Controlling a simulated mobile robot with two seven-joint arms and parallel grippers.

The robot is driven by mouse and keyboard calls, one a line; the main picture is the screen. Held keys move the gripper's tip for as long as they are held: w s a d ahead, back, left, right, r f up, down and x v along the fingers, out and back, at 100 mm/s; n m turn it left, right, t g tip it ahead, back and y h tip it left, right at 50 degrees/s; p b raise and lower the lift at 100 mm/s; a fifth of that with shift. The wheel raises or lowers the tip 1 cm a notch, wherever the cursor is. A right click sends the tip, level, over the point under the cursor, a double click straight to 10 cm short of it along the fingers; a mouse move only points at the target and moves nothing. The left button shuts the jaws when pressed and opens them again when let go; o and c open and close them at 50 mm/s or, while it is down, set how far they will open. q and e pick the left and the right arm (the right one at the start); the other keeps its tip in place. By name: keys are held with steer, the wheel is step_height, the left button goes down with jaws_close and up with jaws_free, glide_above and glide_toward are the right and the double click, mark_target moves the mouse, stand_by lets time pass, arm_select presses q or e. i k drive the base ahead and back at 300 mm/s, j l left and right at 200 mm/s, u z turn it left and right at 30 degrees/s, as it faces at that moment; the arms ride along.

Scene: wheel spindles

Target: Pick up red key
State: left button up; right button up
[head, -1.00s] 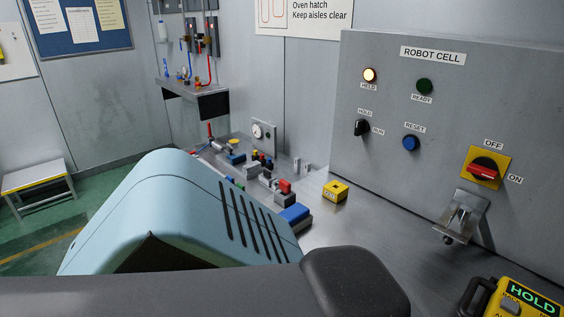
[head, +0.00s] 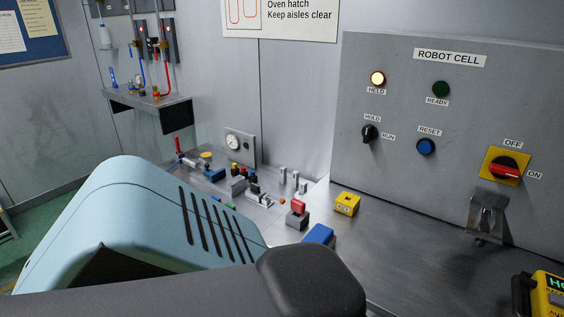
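A small red piece (head: 298,207) stands on a grey block (head: 298,221) on the metal bench, just left of the yellow box. It may be the red key, but it is too small here to make out a key shape. A red rotary switch handle (head: 505,169) sits on a yellow plate marked OFF and ON, on the ROBOT CELL panel. Neither of my grippers is in view.
A blue block (head: 318,235) and a yellow box (head: 347,204) are near the red piece. Small fittings crowd the bench further back. A light blue vented housing (head: 165,215) hides part of the bench. The bench (head: 385,250) is clear right of the yellow box.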

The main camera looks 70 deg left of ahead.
mark_target(298, 206)
steer(key=k+j, duration=0.25)
steer(key=j, duration=0.15)
steer(key=k+j, duration=0.45)
steer(key=j, duration=0.3)
steer(key=k+j, duration=0.25)
steer(key=j, duration=0.15)
